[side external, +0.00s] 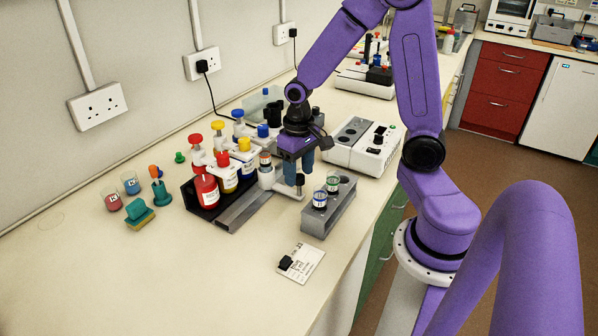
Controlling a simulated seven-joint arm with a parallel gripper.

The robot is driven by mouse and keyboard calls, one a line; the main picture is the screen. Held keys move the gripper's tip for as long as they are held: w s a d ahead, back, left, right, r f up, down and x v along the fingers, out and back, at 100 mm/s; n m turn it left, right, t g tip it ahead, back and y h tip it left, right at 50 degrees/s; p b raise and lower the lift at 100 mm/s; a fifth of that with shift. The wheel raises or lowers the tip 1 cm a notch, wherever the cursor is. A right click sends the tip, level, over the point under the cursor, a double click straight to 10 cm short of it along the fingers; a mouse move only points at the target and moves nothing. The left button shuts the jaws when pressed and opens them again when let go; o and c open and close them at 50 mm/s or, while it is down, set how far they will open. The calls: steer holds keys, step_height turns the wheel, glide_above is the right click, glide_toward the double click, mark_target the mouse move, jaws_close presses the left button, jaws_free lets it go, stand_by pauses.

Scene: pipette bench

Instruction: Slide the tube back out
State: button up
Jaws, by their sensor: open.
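My gripper (299,166) points down over the middle of the bench, its two blue fingers apart. It is just right of the bottle stand and behind the grey tube rack (318,223). The rack holds two small labelled tubes, one with a blue band (319,200) and one with a green band (333,184). Another small tube with a red band (265,159) shows left of the gripper, at the white clamp-like fitting (266,178). A white arm with a black knob (299,179) is close under the fingers. I cannot tell whether anything is between the fingers.
Red, yellow and blue-topped dispenser bottles (207,189) stand in a black tray to the left. A white instrument (363,147) sits behind right. Beakers (131,183) and a sponge (139,215) are at far left. A card (301,264) lies in front; the front-left bench is clear.

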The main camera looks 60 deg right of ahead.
steer(key=shift+f, duration=0.4)
jaws_close()
steer(key=shift+d, duration=4)
steer(key=shift+c, duration=0.6)
jaws_free()
steer(key=shift+d, duration=0.15)
steer(key=shift+o, duration=0.6)
step_height(320, 180, up, 18)
steer(key=shift+f, duration=0.25)
